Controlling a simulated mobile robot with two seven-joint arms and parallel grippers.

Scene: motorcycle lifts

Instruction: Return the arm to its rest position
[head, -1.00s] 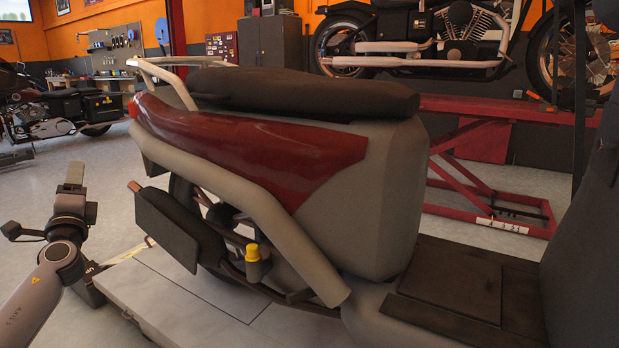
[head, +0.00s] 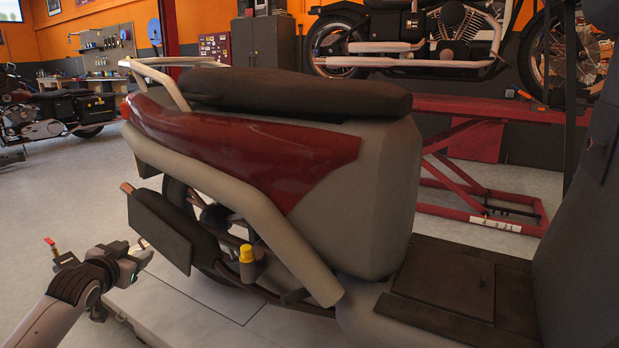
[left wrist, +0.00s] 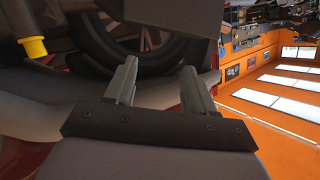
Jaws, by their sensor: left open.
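My left arm comes in from the lower left of the head view. Its gripper (head: 142,256) points right, low beside the rear of a grey and dark-red scooter (head: 270,160). In the left wrist view the two fingers of the gripper (left wrist: 160,80) stand apart with nothing between them. The scooter's rear wheel (left wrist: 140,45) shows beyond the fingers; I cannot tell whether anything touches. My right gripper is not in view.
A yellow-capped part (head: 247,254) sits low on the scooter's side, near a dark flat panel (head: 160,228). The scooter stands over a grey lift platform (head: 190,308). A red lift (head: 480,200) carries a motorcycle behind. Grey floor (head: 60,200) is open at left.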

